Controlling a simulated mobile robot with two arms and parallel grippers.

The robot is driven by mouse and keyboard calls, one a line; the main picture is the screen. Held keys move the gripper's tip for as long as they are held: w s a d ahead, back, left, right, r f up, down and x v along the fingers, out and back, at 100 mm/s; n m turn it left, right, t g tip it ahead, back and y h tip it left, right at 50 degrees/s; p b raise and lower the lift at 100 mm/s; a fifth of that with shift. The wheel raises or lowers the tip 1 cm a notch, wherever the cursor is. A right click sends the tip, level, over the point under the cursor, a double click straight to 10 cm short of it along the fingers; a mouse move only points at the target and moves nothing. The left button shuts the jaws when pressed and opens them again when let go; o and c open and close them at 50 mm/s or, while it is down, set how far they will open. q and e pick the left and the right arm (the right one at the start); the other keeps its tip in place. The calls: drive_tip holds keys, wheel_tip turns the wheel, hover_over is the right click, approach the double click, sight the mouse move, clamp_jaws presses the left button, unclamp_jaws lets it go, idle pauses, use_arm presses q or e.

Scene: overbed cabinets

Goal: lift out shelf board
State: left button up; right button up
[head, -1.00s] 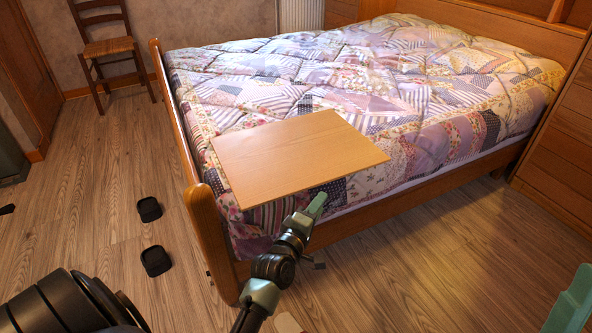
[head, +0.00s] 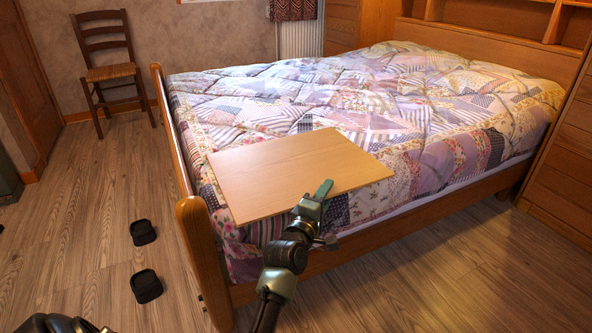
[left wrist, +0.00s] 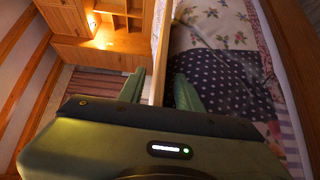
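The shelf board (head: 290,172) is a flat, light-wood panel. In the head view it lies flat on the patchwork quilt near the foot of the bed, with its near edge toward me. My left gripper (head: 319,194) is at that near edge, over the right half. In the left wrist view the board's edge (left wrist: 158,60) stands between the two green fingers of the left gripper (left wrist: 159,86). The fingers are apart, with a gap beside the board.
The bed (head: 400,95) has a wooden footboard (head: 196,235) left of the board and a side rail (head: 400,215) below my gripper. A chair (head: 107,72) stands at the back left. Two black shoe-like objects (head: 144,232) lie on the open floor at left.

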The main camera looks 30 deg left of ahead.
use_arm(q)
clamp_jaws()
idle(1.4)
drive_tip(key=shift+r, duration=0.15)
